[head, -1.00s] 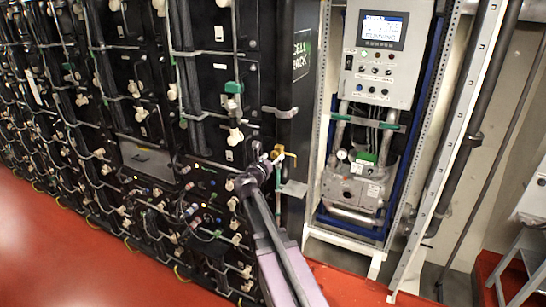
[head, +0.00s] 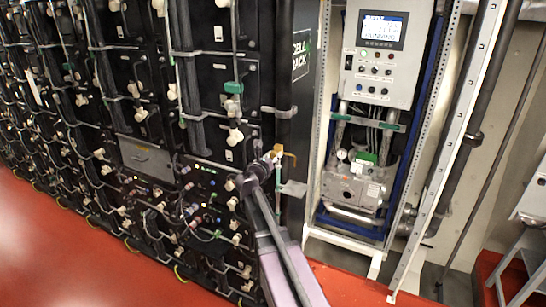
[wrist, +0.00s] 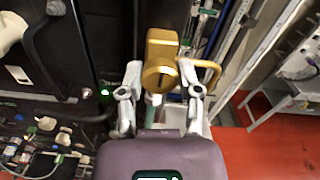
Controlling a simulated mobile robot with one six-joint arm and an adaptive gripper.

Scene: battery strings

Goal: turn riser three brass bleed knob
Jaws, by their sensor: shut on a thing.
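The brass bleed knob (wrist: 161,60) is a gold block with a rounded, slotted front, upright in the middle of the wrist view. A bent brass spout (wrist: 208,74) sticks out to its right. My gripper (wrist: 160,80) is shut on the knob, one grey finger on each side of its lower front part.
Black battery racks (head: 150,100) with pipes and white fittings fill the left. A control panel (head: 381,60) and pump unit (head: 355,185) stand to the right. The red floor (head: 60,250) is open at lower left.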

